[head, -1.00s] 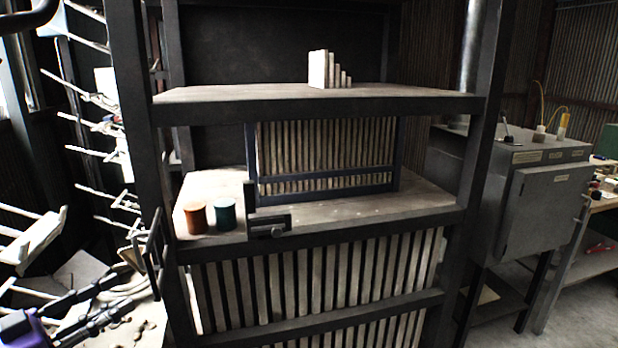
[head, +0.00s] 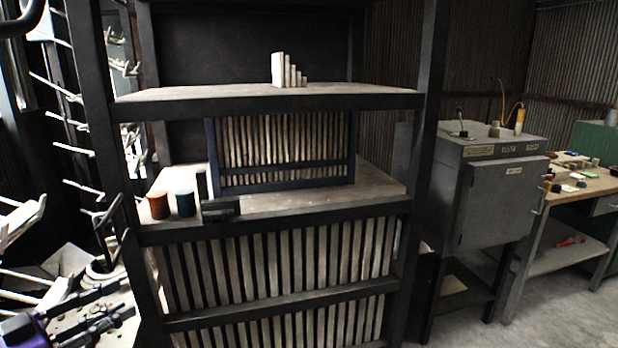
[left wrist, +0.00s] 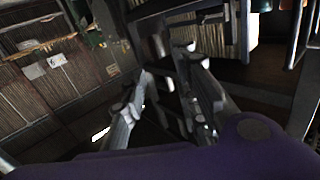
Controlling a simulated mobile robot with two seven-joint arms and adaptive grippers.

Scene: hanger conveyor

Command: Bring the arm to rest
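My left gripper (head: 108,303) is at the lower left of the head view, in front of the left side of the shelf rack. Its purple wrist housing shows at the bottom left corner. In the left wrist view, the two fingers of my left gripper (left wrist: 166,62) stand apart with nothing between them, so it is open and empty. My right gripper is in neither view.
A dark shelf rack (head: 265,104) fills the middle, bearing an orange can (head: 158,205), a green can (head: 185,204) and white blocks (head: 286,70). Racks with hooks stand at left. A grey cabinet (head: 505,205) and workbench (head: 590,186) are at right, with open floor before them.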

